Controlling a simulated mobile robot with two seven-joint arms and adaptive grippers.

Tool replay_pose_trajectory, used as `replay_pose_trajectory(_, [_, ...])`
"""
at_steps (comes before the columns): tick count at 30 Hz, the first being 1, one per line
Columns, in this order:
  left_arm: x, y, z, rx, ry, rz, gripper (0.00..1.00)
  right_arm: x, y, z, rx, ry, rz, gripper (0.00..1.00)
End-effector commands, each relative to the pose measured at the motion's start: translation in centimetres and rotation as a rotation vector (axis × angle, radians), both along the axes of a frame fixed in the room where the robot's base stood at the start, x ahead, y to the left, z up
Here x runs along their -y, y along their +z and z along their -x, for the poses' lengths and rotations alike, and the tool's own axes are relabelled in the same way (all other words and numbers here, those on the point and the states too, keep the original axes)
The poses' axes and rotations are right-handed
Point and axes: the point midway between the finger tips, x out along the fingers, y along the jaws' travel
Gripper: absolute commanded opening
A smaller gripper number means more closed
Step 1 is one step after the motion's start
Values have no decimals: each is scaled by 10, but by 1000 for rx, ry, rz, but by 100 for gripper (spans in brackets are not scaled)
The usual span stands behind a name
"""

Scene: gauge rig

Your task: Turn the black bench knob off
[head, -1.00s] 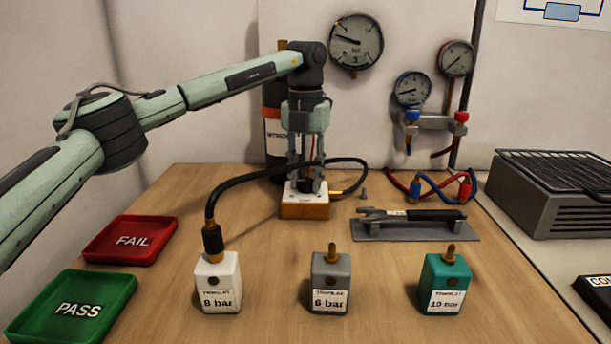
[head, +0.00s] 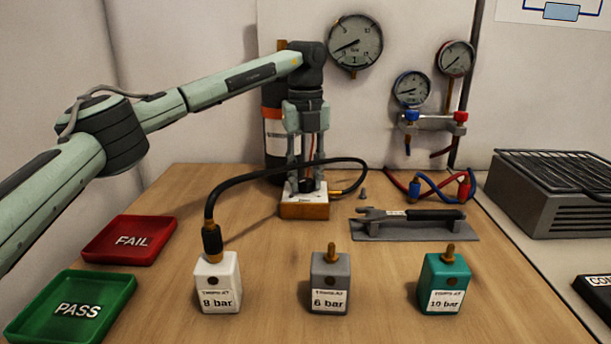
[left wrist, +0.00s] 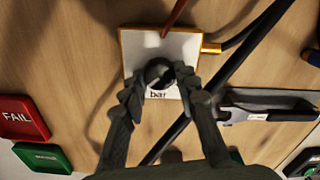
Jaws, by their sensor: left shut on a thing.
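The black bench knob (left wrist: 158,72) sits on the white top of a wooden-sided block (head: 304,211), near the middle of the bench. My left gripper (head: 306,184) points straight down over the block and is shut on the knob. In the left wrist view my left gripper (left wrist: 158,82) has one finger on each side of the knob. The fingers partly hide the lettering on the block, of which "bar" shows. The large wall gauge (head: 355,42) has its needle pointing down and left. My right gripper is not in view.
A black hose (head: 265,177) runs from the block to the white 8 bar block (head: 218,284). Grey (head: 330,284) and teal (head: 445,285) blocks stand in front. A wrench (head: 410,214) lies on a stand at right. FAIL (head: 110,250) and PASS (head: 40,324) trays are at left.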

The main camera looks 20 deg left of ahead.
Motion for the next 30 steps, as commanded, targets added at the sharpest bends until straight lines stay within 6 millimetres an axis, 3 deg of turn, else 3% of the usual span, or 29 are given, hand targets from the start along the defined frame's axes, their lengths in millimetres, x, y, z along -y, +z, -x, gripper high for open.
replay_pose_trajectory(11, [0,0,0,-1,5,0,1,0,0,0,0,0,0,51])
replay_pose_trajectory(12, [0,0,0,-1,5,0,35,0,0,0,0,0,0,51])
replay_pose_trajectory(16, [0,0,0,-1,4,0,51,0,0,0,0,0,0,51])
replay_pose_trajectory(25, [0,1,0,0,3,0,51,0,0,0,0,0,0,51])
replay_pose_trajectory(30, [1,19,0,3,3,1,51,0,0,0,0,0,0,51])
